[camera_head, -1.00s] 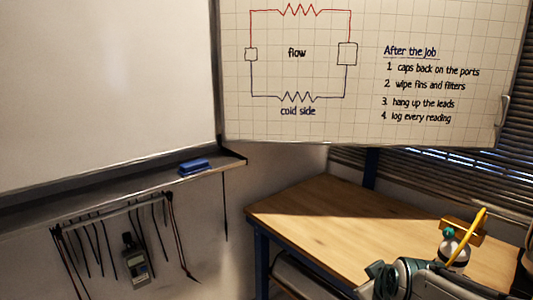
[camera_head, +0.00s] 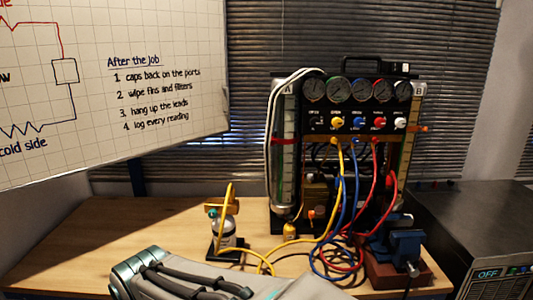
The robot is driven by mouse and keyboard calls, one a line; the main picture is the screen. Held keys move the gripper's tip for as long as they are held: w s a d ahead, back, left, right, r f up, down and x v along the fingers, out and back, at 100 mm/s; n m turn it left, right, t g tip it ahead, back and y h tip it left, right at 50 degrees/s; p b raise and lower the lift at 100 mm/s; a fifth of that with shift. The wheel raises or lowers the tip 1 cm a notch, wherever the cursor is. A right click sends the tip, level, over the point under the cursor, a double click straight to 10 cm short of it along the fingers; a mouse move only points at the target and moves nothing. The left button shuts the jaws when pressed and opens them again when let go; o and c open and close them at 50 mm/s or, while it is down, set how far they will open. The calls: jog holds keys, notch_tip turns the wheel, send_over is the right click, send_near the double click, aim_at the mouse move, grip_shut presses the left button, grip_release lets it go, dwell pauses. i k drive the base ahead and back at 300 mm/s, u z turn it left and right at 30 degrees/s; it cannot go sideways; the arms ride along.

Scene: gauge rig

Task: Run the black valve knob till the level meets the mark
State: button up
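The gauge rig (camera_head: 345,125) stands at the back of the wooden bench, a dark panel with several round gauges on top and a row of knobs below. Yellow, blue, red and white knobs show clearly; a dark spot left of the yellow one may be the black valve knob, too small to be sure. A tall level tube marked A (camera_head: 287,150) stands at the left and one marked B (camera_head: 407,150) at the right. I cannot read the level or the mark. Part of my arm shows at the bottom; my gripper is out of view.
Yellow, blue and red hoses loop down from the panel onto the bench (camera_head: 120,240). A small bottle (camera_head: 222,232) stands left of the rig, a blue vise (camera_head: 405,248) at its right front. A dark box (camera_head: 480,225) stands at the right. The bench's left part is clear.

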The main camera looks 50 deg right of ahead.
aim_at(314, 122)
jog(key=z, duration=2.2)
